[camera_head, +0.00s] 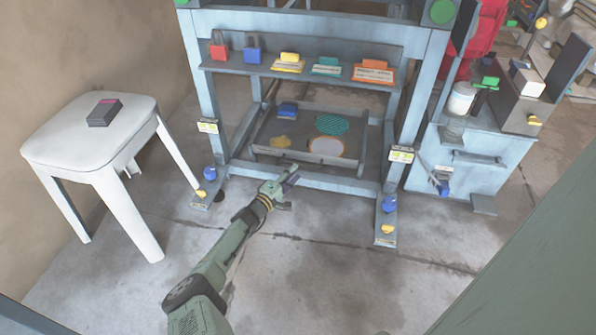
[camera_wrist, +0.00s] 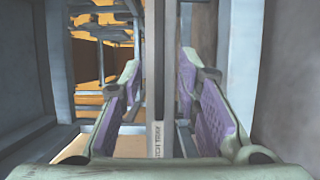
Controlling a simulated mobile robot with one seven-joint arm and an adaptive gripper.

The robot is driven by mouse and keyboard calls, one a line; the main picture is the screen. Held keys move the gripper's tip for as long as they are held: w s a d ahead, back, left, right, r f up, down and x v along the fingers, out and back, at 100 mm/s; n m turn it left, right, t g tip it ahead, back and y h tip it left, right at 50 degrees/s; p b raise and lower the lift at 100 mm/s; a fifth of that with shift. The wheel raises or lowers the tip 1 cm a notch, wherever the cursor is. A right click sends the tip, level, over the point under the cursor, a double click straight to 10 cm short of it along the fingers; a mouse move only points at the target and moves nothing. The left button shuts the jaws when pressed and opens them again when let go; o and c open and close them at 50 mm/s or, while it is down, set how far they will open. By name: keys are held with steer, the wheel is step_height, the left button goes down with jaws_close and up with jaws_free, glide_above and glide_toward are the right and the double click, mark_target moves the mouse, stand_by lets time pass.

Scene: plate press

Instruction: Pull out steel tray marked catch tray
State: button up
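The steel tray (camera_head: 345,162) is a shallow grey tray low inside the blue-grey press frame. It holds a blue item, a yellow patch, a teal mesh disc and a pale orange-rimmed disc. My gripper (camera_head: 289,181) is at its front, left of centre. In the wrist view, my gripper (camera_wrist: 160,85) is open, its purple pads spread to either side of a narrow grey strip. Lettering reading roughly "CATCH TRAY" (camera_wrist: 157,140) shows on that strip, which marks the tray's edge (camera_wrist: 159,60). Gaps show between the strip and both pads.
The press frame's lower crossbar (camera_head: 330,183) runs below the tray front. A shelf (camera_head: 330,77) above holds red, blue, yellow, teal and orange items. A white stool (camera_head: 60,150) with a dark box stands left. A cluttered cabinet (camera_head: 480,170) stands right. Floor before the press is clear.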

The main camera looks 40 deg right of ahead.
steer(key=shift+b+x, duration=0.8)
steer(key=shift+x, duration=1.4)
steer(key=shift+a, duration=0.1)
jaws_close()
